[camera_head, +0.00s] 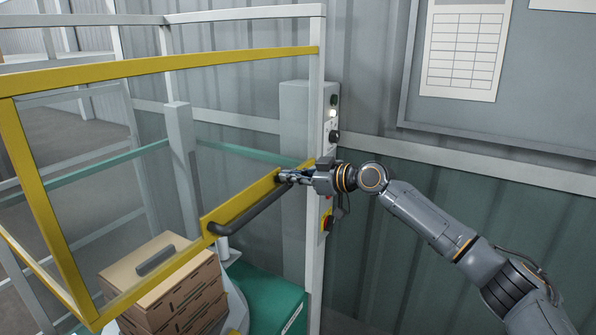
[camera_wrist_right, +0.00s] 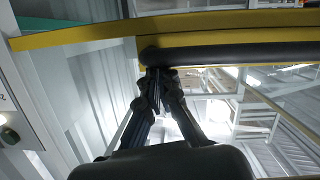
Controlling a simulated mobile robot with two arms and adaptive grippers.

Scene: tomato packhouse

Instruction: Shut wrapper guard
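The wrapper guard (camera_head: 160,67) is a clear panel with a yellow frame. Its upper bar runs toward the grey right post (camera_head: 317,120), and I cannot tell whether a gap is left there. A dark bar handle (camera_head: 250,212) sits along a yellow strip of the guard; the handle also crosses the wrist view (camera_wrist_right: 235,54). My right gripper (camera_head: 284,177) is at the handle's right end. In the wrist view its fingers (camera_wrist_right: 163,76) are close together, with the tips at the bar and not visibly wrapped around it. My left gripper is not in view.
A control box (camera_head: 333,135) with buttons and a lit lamp is on the right post. Stacked brown cartons (camera_head: 150,275) stand behind the guard near a green machine base (camera_head: 268,300). A corrugated wall with a notice board (camera_head: 520,90) is on the right.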

